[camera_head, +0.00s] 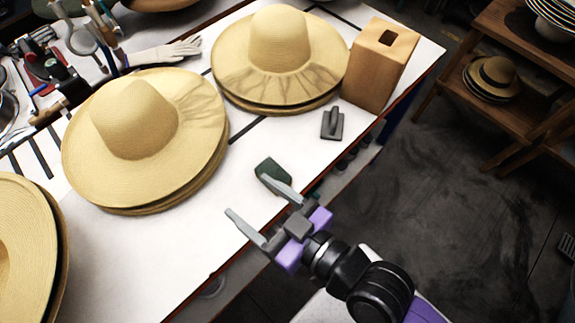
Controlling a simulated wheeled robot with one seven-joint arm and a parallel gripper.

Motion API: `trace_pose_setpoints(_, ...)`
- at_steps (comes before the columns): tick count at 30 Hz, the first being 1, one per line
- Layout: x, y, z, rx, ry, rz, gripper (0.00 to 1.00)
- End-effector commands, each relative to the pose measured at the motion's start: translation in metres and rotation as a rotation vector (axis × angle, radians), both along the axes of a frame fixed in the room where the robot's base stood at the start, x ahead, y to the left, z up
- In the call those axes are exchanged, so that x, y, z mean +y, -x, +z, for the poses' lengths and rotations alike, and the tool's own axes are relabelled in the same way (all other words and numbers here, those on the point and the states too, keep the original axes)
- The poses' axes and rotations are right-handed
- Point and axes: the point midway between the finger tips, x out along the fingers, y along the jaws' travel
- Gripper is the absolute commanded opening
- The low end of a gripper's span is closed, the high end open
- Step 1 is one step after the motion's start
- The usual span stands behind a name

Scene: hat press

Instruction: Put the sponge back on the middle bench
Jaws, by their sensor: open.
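A small dark green block, which looks like the sponge (271,168), is on the white bench top (190,245), near its front edge. My gripper (246,196) is open, with its two fingers spread and nothing between them. The tip of the upper finger overlaps the lower part of the sponge in the picture. I cannot tell whether they touch. The lower finger is apart from the sponge, over bare white surface.
Stacked straw hats (135,118) stand left, with another stack (278,40) behind. A dark grey handled tool (332,124) lies right of the sponge, before a wooden box (380,65). A glove (165,52) lies at the back. Wooden shelves (510,50) stand across the dark floor.

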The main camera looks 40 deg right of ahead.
Motion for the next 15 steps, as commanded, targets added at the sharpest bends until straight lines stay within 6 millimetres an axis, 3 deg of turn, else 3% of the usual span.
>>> trace_pose_setpoints(1, -0.013, 0.025, -0.010, 0.029, 0.002, -0.027, 0.70)
trace_pose_setpoints(6, -0.057, 0.091, -0.015, 0.059, 0.028, -0.088, 0.70)
trace_pose_setpoints(10, -0.079, 0.125, -0.008, 0.061, 0.053, -0.089, 0.70)
trace_pose_setpoints(15, -0.092, 0.144, 0.000, 0.055, 0.070, -0.076, 0.70)
